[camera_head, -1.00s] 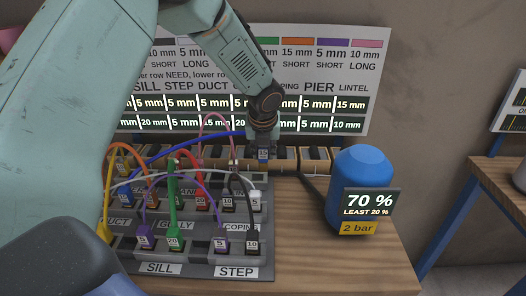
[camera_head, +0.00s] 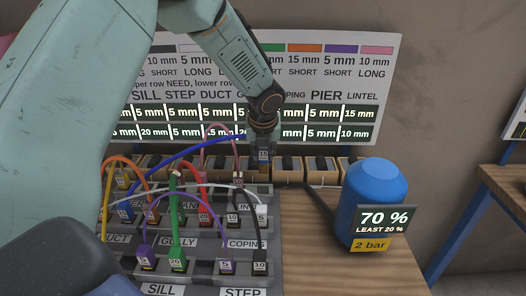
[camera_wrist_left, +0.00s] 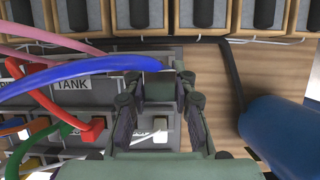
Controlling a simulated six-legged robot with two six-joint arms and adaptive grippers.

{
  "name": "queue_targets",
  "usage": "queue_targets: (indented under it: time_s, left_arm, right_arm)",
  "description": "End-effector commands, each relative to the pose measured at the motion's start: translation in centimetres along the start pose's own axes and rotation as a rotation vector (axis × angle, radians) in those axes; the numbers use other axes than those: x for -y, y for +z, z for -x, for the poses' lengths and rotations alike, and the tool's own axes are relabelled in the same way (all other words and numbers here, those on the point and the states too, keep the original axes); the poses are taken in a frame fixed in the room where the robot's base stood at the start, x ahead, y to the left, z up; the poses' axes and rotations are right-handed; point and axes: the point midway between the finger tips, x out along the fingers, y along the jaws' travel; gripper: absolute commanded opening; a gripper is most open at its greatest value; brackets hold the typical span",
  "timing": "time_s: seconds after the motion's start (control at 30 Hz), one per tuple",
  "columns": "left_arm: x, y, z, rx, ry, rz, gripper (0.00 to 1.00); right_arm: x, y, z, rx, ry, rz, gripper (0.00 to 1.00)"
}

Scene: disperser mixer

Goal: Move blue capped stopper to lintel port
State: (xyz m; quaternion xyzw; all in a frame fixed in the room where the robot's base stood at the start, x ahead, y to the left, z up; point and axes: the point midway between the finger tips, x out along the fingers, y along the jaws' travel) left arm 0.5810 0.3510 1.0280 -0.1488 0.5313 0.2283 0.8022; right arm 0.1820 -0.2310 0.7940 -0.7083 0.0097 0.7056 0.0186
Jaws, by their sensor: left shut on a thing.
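My left gripper (camera_head: 263,140) points down over the rack's back right and is shut on the blue capped stopper (camera_head: 263,155), which carries a small 15 label. The stopper's lower end is hidden there by the fingers. The grey port rack (camera_head: 205,268) has labels such as GULLY, COPING, SILL and STEP. I cannot make out a lintel label on the rack. My right gripper does not show.
A row of black-topped wooden blocks (camera_head: 325,168) stands behind the rack. A blue tank (camera_head: 375,185) with a 70 % display stands to the right. Several coloured hoses arch over the rack. A chart board (camera_head: 345,85) is behind. Bare table lies right of the rack.

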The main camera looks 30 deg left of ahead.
Motion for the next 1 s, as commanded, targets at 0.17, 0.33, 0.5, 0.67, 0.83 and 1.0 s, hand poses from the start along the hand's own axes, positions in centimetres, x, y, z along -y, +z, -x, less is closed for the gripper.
queue_targets:
  time_s: [0.17, 0.33, 0.5, 0.67, 0.83, 1.0]
  left_arm:
    - [0.0, 0.0, 0.1, 0.002, 0.000, -0.001, 0.00]
    - [0.1, -0.4, -0.5, 0.007, 0.000, -0.003, 0.00]
    - [0.1, -1.0, -2.0, 0.006, 0.000, -0.002, 0.00]
    - [0.0, -1.5, -3.3, 0.006, -0.001, -0.002, 0.00]
    - [0.0, -1.9, -4.5, 0.005, 0.000, -0.001, 0.00]
    - [0.0, -2.1, -5.2, 0.006, 0.000, -0.002, 0.00]
  right_arm:
    - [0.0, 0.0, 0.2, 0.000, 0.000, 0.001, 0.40]
    - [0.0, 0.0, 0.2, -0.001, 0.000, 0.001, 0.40]
    - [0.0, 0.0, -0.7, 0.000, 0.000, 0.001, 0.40]
    - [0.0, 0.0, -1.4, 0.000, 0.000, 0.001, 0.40]
    - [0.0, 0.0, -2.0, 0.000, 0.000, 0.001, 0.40]
    - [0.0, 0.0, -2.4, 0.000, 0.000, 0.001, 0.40]
